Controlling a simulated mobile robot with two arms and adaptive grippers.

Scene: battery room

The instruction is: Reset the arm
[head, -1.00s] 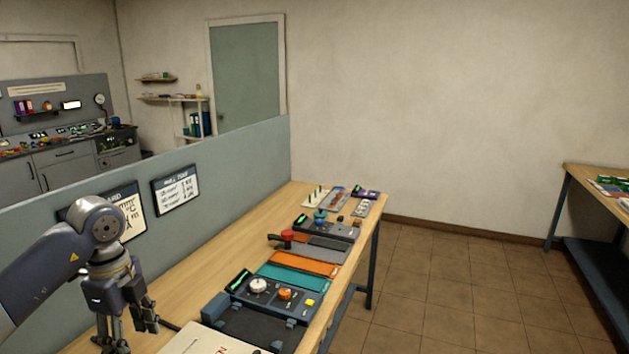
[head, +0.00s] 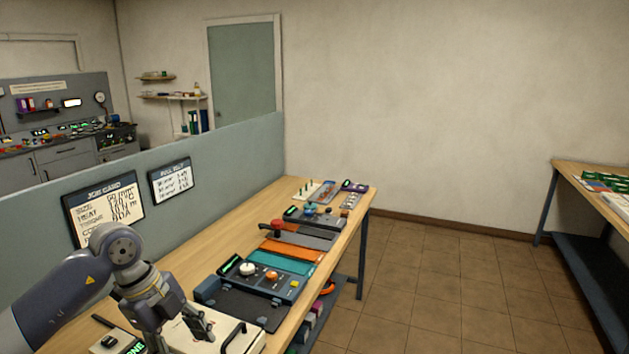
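My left arm (head: 75,295) comes in from the left and bends down over the near end of the long wooden bench (head: 225,235). My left gripper (head: 186,338) points down, with its fingers apart and nothing visible between them. It is over or beside a white case (head: 240,345) with a dark handle at the bottom edge; I cannot tell whether they touch. My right arm and gripper are out of view.
A device with knobs (head: 262,278), a teal mat (head: 280,262), an orange mat (head: 293,249) and a red-knobbed item (head: 277,226) line the bench. A partition (head: 225,155) with a job card (head: 105,208) runs behind. Another table (head: 590,175) stands right. The tiled floor between is clear.

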